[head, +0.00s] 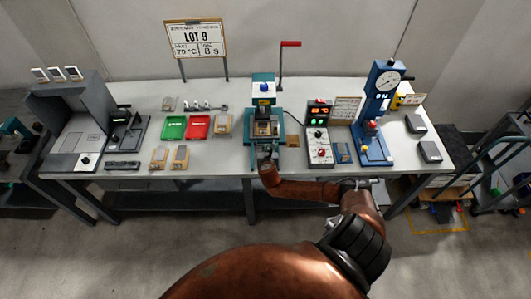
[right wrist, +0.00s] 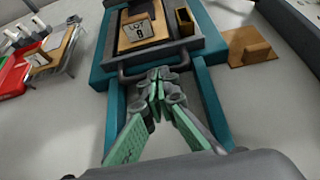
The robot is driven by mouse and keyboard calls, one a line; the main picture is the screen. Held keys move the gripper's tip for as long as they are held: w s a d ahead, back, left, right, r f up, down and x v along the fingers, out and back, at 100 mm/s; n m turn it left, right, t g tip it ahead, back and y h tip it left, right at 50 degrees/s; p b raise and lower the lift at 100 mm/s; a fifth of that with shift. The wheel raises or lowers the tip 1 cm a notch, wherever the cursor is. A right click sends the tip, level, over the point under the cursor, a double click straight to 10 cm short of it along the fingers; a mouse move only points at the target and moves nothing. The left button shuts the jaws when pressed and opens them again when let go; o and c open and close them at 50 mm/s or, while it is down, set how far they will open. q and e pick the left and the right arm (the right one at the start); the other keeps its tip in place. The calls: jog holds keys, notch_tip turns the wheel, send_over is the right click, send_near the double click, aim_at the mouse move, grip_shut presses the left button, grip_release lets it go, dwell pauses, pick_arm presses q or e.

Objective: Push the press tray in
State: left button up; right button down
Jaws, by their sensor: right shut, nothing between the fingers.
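The teal press (head: 263,90) stands mid-table in the head view, with a red-ended lever rising at its right. Its press tray (head: 264,130) is at the front of the press. In the right wrist view the dark tray (right wrist: 193,45) carries a tan block with a white label (right wrist: 137,32) and a small brown piece. A dark bar handle (right wrist: 128,78) crosses the tray's front between teal rails. My right gripper (right wrist: 160,76) is shut and empty, its tips at the handle; I cannot tell whether they touch. It also shows in the head view (head: 266,157). My left gripper is not in view.
Right of the press stand a control box (head: 319,135) with lit displays and a blue gauge stand (head: 376,115). Green (head: 173,128) and red (head: 198,127) trays lie to the left. A brown plate (right wrist: 250,47) lies beside the press's right side. The table's front edge is close.

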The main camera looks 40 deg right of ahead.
jog(key=p+v, duration=0.3)
jog(key=shift+s+a+f, duration=0.1)
jog(key=shift+s+a, duration=0.05)
jog(key=shift+a, duration=0.05)
jog(key=s, duration=0.1)
jog(key=s+a+r, duration=0.1)
jog(key=s, duration=0.1)
jog(key=shift+s+a+r, duration=0.15)
jog(key=shift+s, duration=0.05)
jog(key=v, duration=0.6)
jog(key=shift+a, duration=0.55)
jog(key=shift+r, duration=0.1)
